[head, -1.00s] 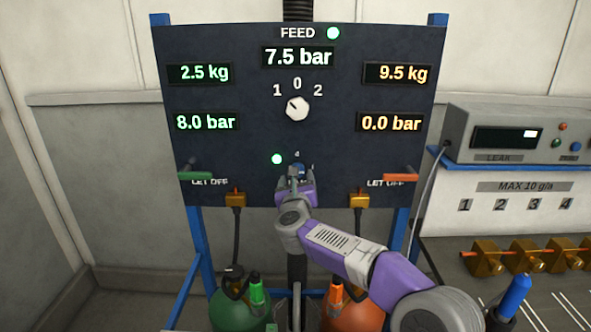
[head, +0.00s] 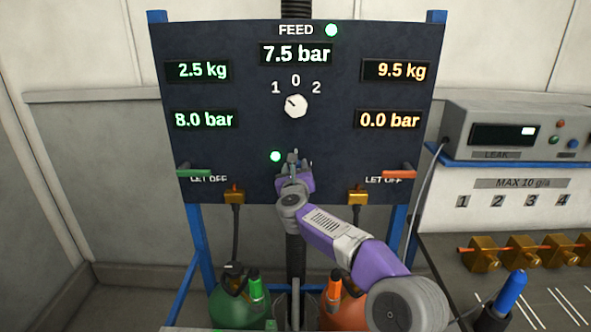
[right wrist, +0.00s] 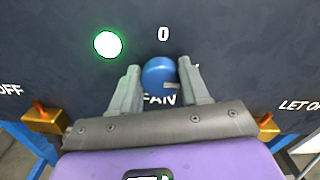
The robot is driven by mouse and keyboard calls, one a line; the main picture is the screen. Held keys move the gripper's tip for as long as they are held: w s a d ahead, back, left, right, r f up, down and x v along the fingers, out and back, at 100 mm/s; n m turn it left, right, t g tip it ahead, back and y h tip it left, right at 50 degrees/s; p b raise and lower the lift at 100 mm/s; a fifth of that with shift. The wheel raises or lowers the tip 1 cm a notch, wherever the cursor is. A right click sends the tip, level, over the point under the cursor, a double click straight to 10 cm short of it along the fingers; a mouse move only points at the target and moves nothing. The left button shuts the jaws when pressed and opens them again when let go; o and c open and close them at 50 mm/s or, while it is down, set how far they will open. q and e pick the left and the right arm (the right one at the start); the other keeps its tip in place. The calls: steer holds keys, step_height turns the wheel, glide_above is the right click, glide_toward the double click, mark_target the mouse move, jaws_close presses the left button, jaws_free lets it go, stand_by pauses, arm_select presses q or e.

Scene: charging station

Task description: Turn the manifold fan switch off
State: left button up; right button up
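The fan switch is a blue round knob (right wrist: 158,73) on the dark panel, with "0" above it and a partly covered "FAN" label below. A pale mark shows at its lower right. My right gripper (right wrist: 160,68) is open, with one grey finger on each side of the knob and very little room between. I cannot tell whether the fingers touch it. In the head view my right gripper (head: 294,157) is at the panel's lower middle and largely hides the knob. My left gripper is not in view.
A lit green lamp (head: 275,156) is left of the switch. Above is a white selector knob (head: 295,106). Green (head: 194,172) and red (head: 399,174) let-off handles flank the panel. Green (head: 238,304) and orange (head: 344,307) cylinders stand below. A leak meter (head: 512,134) sits at right.

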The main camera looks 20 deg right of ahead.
steer(key=c, duration=0.5)
steer(key=shift+r+n, duration=0.15)
steer(key=shift+n, duration=0.25)
steer(key=n+p, duration=0.8)
steer(key=n, duration=0.8)
steer(key=shift+a+n, duration=0.15)
steer(key=shift+n, duration=0.25)
steer(key=shift+n+p, duration=0.3)
steer(key=shift+f, duration=0.2)
